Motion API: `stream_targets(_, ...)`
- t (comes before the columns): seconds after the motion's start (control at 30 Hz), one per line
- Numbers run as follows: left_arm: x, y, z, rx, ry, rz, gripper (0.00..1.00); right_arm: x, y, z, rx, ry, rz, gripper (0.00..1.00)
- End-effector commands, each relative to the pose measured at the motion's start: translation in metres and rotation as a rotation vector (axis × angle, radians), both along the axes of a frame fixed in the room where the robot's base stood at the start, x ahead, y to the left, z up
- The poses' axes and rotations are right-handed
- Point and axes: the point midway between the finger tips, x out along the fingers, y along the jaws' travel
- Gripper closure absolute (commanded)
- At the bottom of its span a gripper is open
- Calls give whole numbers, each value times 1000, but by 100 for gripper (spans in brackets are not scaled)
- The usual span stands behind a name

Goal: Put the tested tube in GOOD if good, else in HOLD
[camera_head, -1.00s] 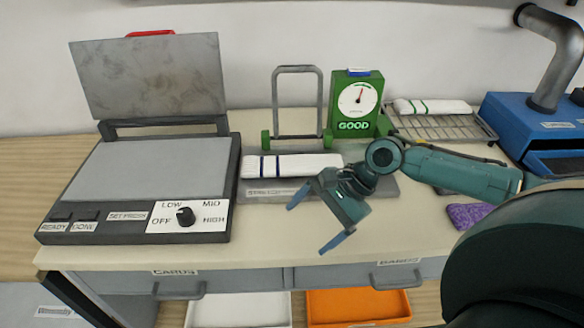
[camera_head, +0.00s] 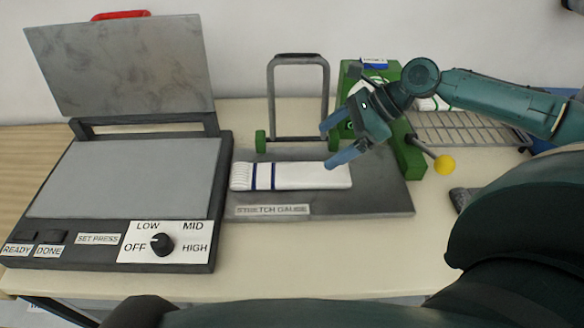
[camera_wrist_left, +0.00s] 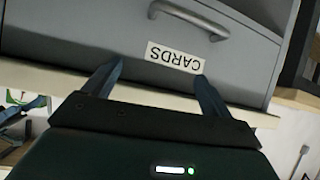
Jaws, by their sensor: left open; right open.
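The white tube with dark blue stripes (camera_head: 300,177) lies flat on the grey stretch gauge (camera_head: 375,197). My right gripper (camera_head: 326,146) is open and empty, just behind and above the tube's right end; I cannot tell whether it touches. The green gauge housing (camera_head: 350,72) stands behind it, its dial and readout hidden by my right gripper. A lever with a yellow knob (camera_head: 444,165) sticks out at its right. My left gripper (camera_wrist_left: 157,88) is open and empty in the left wrist view, before the CARDS drawer (camera_wrist_left: 110,35). No GOOD or HOLD container shows.
A press (camera_head: 125,180) with a raised lid stands on the left, its knob (camera_head: 162,244) near OFF. A grey frame (camera_head: 298,60) stands at the back of the gauge. A wire rack (camera_head: 460,128) holds a partly hidden white tube (camera_head: 432,103). The front table strip is clear.

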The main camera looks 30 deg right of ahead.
Motion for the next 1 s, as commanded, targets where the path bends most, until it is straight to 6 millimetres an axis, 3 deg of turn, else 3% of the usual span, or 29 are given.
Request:
stream_targets(0.23,-5,1,-3,4,11,-2,16,15,31,-33,4,-2,1,11)
stream_targets(0.47,-5,2,-4,8,14,-3,16,19,41,-46,1,-2,2,11)
stream_targets(0.73,-5,3,-4,9,14,-2,16,29,60,-77,1,-2,2,11)
stream_targets(1.0,-4,3,-4,9,12,-1,16,32,67,-86,-1,-1,0,11)
